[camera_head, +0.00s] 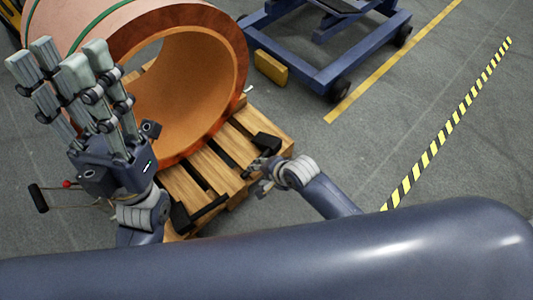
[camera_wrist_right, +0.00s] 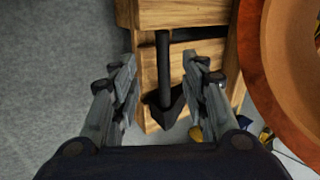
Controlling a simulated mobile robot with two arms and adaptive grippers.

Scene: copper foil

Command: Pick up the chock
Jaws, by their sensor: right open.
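A black chock-like piece with a V-shaped end (camera_wrist_right: 165,108) and a long bar lies on the wooden pallet; its end also shows in the head view (camera_head: 266,142) near the pallet's right corner. My right gripper (camera_wrist_right: 157,75) is open, with its fingers on either side of the bar in the wrist view; I cannot tell whether they touch it. In the head view my right gripper (camera_head: 254,172) is small and partly hidden by its own wrist. My left gripper (camera_head: 68,60) is raised in front of the copper coil, open and empty.
The large copper foil coil (camera_head: 225,60) rests on the wooden pallet (camera_head: 240,185). Another black bar (camera_head: 200,212) lies at the pallet's near side. A yellow block (camera_head: 270,68) stands beside a blue wheeled cart (camera_head: 310,70). Floor at the right is clear, with striped tape (camera_head: 450,122).

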